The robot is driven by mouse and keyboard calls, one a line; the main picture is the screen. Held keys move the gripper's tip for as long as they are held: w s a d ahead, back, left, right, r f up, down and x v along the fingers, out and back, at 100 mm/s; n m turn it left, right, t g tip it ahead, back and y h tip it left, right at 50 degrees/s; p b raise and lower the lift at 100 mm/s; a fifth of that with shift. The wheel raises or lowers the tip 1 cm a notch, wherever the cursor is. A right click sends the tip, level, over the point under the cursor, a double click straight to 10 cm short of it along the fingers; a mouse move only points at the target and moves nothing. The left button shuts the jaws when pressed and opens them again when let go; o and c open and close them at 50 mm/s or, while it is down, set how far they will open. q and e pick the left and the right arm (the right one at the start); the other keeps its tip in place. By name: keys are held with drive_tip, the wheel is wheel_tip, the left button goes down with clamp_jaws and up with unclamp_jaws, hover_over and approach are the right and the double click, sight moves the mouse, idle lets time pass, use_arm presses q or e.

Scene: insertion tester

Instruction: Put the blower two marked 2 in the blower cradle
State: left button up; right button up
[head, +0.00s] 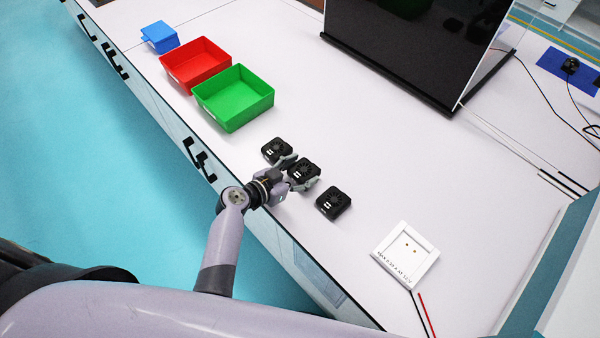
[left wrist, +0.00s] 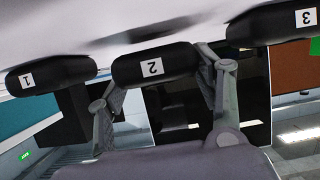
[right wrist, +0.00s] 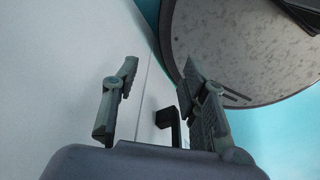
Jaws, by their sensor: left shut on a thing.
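Three black square blowers with fan faces stand in a row on the white table. The middle one, blower two (head: 304,170), shows its label 2 in the left wrist view (left wrist: 152,68). My left gripper (head: 300,178) is shut on it, with one finger on each side. Whether it rests on the table or is slightly raised is unclear. The white square blower cradle (head: 404,255) lies to the lower right and looks empty, with two small gold contacts inside. My right gripper (right wrist: 157,68) is open and empty in the right wrist view; the head view does not show it.
Blower 1 (head: 333,203) lies between blower two and the cradle. Blower 3 (head: 277,150) is close on the other side. Green (head: 235,115) and red (head: 196,80) bins stand farther back. Red and black leads (head: 420,310) run beside the cradle. A dark screen (head: 410,40) stands behind.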

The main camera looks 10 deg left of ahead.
use_arm(q)
drive_tip(key=shift+w+f, duration=0.1)
drive_tip(key=shift+f, duration=0.45)
drive_tip(key=shift+f+b, duration=0.2)
drive_tip(key=shift+b, duration=0.1)
drive_tip(key=o, duration=1.1)
drive_tip(key=shift+o, duration=0.2)
drive_tip(key=shift+r, duration=0.1)
